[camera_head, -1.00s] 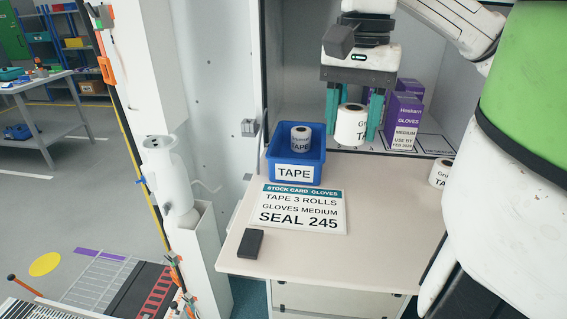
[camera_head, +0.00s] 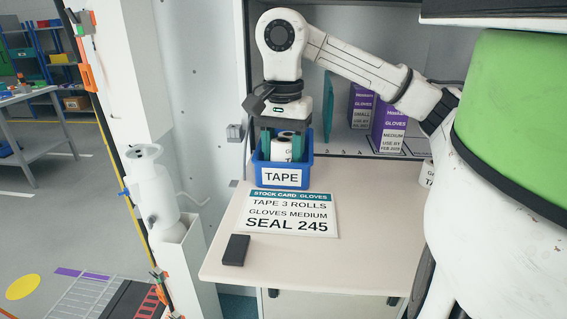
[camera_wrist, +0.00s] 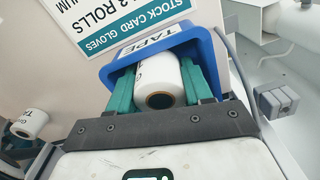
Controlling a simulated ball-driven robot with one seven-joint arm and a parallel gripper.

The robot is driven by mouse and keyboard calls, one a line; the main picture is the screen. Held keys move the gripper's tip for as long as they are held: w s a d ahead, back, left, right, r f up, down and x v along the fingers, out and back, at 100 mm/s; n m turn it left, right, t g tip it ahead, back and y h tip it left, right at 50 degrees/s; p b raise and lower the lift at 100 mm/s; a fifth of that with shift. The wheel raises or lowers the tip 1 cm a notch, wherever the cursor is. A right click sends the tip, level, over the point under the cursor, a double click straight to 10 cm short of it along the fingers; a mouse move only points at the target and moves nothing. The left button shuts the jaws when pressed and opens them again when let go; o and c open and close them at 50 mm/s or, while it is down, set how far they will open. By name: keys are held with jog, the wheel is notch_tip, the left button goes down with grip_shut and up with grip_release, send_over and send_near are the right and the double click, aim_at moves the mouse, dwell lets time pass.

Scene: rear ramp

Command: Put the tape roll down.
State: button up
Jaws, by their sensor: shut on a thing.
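My gripper (camera_head: 282,152) points down at the blue bin labelled TAPE (camera_head: 282,178). Its teal fingers are shut on a white tape roll (camera_head: 281,149). In the wrist view the roll (camera_wrist: 160,80) sits between both fingers, its dark core facing the camera. Fingers and roll are at the bin's mouth, inside its rim as seen there. The bin's front wall hides the lower part, so I cannot tell whether the roll touches the bottom. The other roll in the bin cannot be clearly made out. Another tape roll (camera_head: 426,173) stands at the right of the worktop, partly behind my body.
A stock card (camera_head: 290,214) lies in front of the bin, with a black block (camera_head: 235,250) nearer the front edge. Purple glove boxes (camera_head: 389,128) and a teal upright piece (camera_head: 328,105) stand in the cabinet behind. The worktop's front right (camera_head: 350,255) is clear.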

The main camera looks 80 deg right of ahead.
aim_at(283, 140)
notch_tip(283, 140, down, 2)
jog(key=o, duration=1)
notch_tip(283, 140, up, 12)
jog(key=shift+r+b, duration=0.1)
jog(key=shift+b, duration=0.4)
